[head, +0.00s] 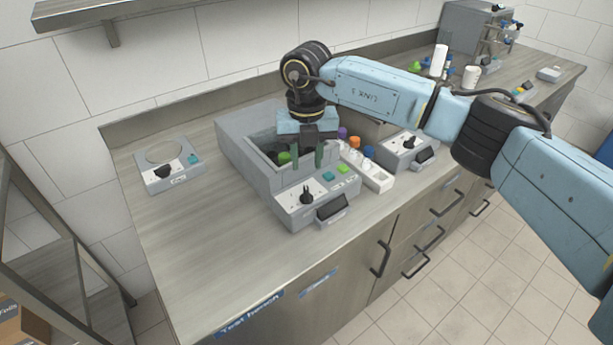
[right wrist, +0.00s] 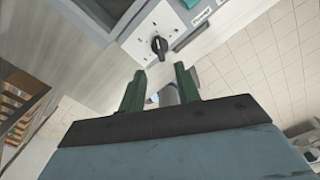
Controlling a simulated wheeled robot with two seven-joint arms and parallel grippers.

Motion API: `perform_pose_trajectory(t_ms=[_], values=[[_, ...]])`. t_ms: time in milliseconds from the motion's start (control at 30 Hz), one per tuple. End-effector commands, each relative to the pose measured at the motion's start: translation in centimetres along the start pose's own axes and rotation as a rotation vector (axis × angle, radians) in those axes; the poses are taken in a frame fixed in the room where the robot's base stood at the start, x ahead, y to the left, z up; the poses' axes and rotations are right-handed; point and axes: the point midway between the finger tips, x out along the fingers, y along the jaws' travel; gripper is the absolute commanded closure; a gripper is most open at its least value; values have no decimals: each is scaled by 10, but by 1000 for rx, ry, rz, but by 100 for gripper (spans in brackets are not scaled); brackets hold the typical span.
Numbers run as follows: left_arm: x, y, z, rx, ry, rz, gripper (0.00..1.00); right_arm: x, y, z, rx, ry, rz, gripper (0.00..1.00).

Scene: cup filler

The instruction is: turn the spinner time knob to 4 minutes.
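A black knob (head: 307,195) stands on the white dial plate of the middle grey device, the one with an open basin. The same knob seems to show in the right wrist view (right wrist: 159,45), beyond my fingertips. Smaller devices at left and right also carry black knobs, the left knob (head: 162,171) and the right knob (head: 410,143). The labels are too small to tell which is the spinner's or what the settings are. My right gripper (head: 307,160) hangs over the basin, fingers apart and empty, behind and above the middle knob. My left gripper is not in view.
A white rack (head: 377,181) with coloured caps stands right of the middle device. The bench top (head: 215,235) is clear at front left. A shelf (head: 105,12) overhangs the back.

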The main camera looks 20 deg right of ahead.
Motion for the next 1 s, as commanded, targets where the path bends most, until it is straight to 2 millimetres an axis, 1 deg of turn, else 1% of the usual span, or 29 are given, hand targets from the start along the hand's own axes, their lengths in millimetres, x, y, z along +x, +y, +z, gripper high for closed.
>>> perform_pose_trajectory(t_ms=[33,100,200,300,433,667,767,867,967,1000], values=[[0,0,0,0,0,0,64,-11,0,1,1,-4,2,67],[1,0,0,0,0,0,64,-24,0,0,1,-2,1,67],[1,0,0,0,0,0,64,-37,0,1,1,-1,0,67],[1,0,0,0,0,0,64,-45,0,0,0,0,1,67],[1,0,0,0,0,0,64,-49,0,0,0,0,0,67],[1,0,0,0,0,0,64,-49,0,0,0,1,0,67],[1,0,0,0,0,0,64,-44,7,-3,-15,7,26,67],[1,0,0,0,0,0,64,-30,34,-17,-71,34,135,67],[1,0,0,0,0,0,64,-14,85,-46,-157,82,362,67],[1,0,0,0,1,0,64,-11,109,-62,-189,106,486,67]])
